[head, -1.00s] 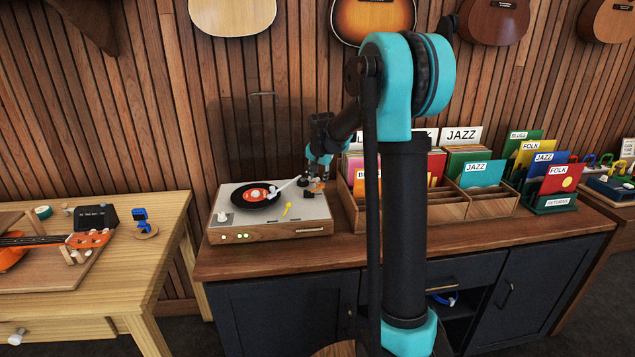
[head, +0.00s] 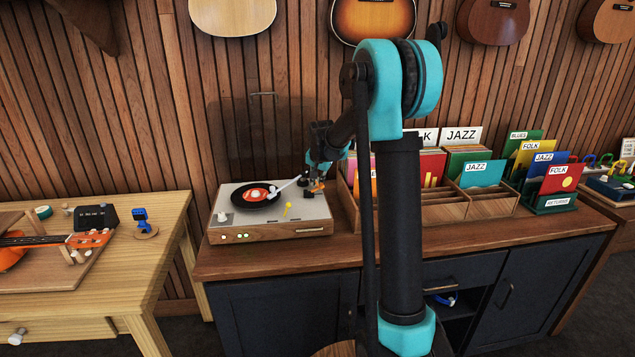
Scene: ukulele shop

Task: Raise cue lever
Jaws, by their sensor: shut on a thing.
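The turntable (head: 258,231) sits on the dark cabinet, with a black record (head: 249,197) with a red-orange label on its platter. Its pale tonearm (head: 285,186) reaches over the record from the right; whether the needle touches the record is too small to tell. My gripper (head: 316,186) is at the deck's back right corner, beside the tonearm base. It is shut on a small orange piece that appears to be the cue lever (head: 318,187); the fingers hide most of it. A small yellow piece (head: 287,208) stands on the deck, left of and nearer than my gripper.
A wooden record crate (head: 445,208) with genre-labelled sleeves stands close to the turntable's right. A green returns rack (head: 552,203) is farther right. A wooden bench (head: 164,226) with a ukulele (head: 83,241) is at left. Guitars hang on the slatted wall. The cabinet top before the turntable is clear.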

